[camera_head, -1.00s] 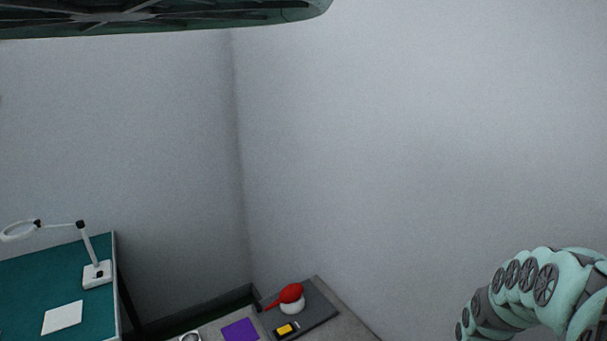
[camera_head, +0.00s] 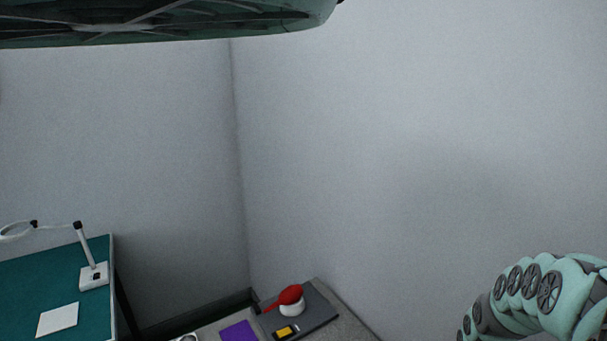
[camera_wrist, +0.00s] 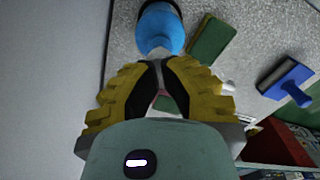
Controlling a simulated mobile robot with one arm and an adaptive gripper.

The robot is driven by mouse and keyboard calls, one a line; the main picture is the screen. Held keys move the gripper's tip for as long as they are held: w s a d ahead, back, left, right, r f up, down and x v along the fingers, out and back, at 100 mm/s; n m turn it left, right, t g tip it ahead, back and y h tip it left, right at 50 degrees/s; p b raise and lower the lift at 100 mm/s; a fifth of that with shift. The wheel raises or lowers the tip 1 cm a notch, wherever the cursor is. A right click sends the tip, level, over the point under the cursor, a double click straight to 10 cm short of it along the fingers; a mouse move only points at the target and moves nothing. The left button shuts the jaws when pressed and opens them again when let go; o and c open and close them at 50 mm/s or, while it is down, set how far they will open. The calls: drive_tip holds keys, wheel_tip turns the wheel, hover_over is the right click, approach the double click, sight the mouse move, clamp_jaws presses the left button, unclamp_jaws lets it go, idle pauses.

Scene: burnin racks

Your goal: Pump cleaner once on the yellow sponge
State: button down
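In the wrist view, a blue rounded object (camera_wrist: 158,28) with a pale patch is at the top centre, cut by the frame edge. It may be the cleaner bottle; its pump is not clear. My gripper (camera_wrist: 160,62) has yellow fingers with dark pads. The fingertips are close together just below the blue object; contact cannot be told. A small pinkish patch shows in the gap between the fingers. A green flat block (camera_wrist: 212,40) with an olive-yellow edge lies right of the blue object. I cannot tell whether it is the yellow sponge.
A blue handled block (camera_wrist: 286,78) lies at the wrist view's right, above a shelf with red and green items.

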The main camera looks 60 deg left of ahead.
drive_tip(key=shift+f+b, duration=1.1)
drive_tip(key=shift+f, duration=0.05)
drive_tip(key=shift+r, duration=0.25)
drive_tip(key=shift+r+p, duration=1.55)
drive_tip(key=shift+r, duration=0.6)
wheel_tip(320, 180, up, 6)
drive_tip(key=p, duration=0.4)
